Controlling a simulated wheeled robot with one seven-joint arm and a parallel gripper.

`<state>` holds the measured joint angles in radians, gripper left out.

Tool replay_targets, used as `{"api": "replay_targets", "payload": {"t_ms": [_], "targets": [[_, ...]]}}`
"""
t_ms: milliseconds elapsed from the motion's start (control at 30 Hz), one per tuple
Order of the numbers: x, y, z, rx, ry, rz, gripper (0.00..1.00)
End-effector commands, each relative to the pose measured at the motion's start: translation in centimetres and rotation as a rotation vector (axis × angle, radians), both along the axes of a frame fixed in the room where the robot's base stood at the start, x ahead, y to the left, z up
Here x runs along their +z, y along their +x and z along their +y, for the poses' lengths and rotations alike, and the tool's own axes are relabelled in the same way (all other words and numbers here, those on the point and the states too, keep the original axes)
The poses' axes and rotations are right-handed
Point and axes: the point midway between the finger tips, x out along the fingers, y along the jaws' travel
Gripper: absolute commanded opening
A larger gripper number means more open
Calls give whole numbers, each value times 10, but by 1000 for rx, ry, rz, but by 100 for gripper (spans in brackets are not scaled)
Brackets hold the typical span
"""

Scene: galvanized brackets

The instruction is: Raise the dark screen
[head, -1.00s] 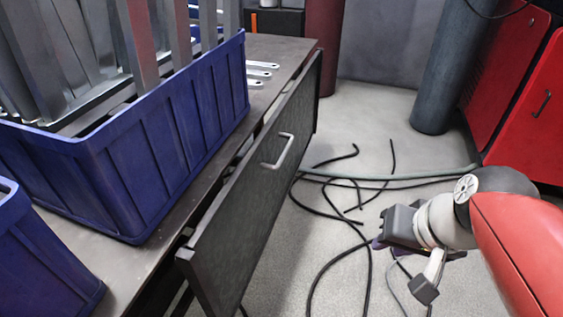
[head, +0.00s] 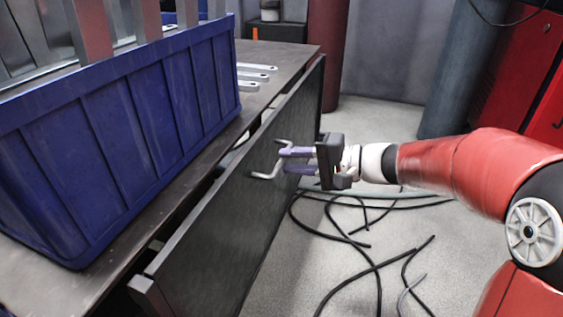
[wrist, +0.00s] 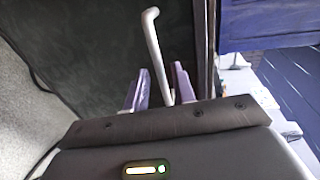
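The dark screen (head: 235,200) is a flat dark panel hanging along the table's front side. It has a pale bent-bar handle (head: 264,174) near its upper part. In the wrist view the screen (wrist: 95,45) fills the upper left, and the handle (wrist: 153,38) runs down between my two purple fingers. My gripper (head: 281,160) is at the handle, with its fingers spread and pointing at the screen. In the wrist view my gripper (wrist: 160,78) shows a gap on each side of the bar. Part of the handle is hidden behind the fingers.
A blue crate (head: 150,125) holding grey metal brackets (head: 92,28) stands on the table (head: 75,290) at left. Several flat metal pieces (head: 255,76) lie behind it. Black cables (head: 375,265) lie on the floor. A dark red column (head: 325,55) and a red cabinet (head: 510,75) stand behind.

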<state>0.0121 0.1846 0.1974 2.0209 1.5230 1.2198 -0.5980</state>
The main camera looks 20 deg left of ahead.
Motion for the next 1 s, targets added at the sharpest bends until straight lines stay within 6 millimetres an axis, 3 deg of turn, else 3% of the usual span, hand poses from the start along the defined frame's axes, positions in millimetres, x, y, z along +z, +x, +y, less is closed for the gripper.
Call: {"api": "replay_targets", "payload": {"t_ms": [200,533,733,1000], "targets": [[-6,2,25,1,-1,0,26],[-7,2,30,0,-2,0,26],[-7,2,29,0,-2,0,1],[-7,2,29,0,-2,1,0]]}}
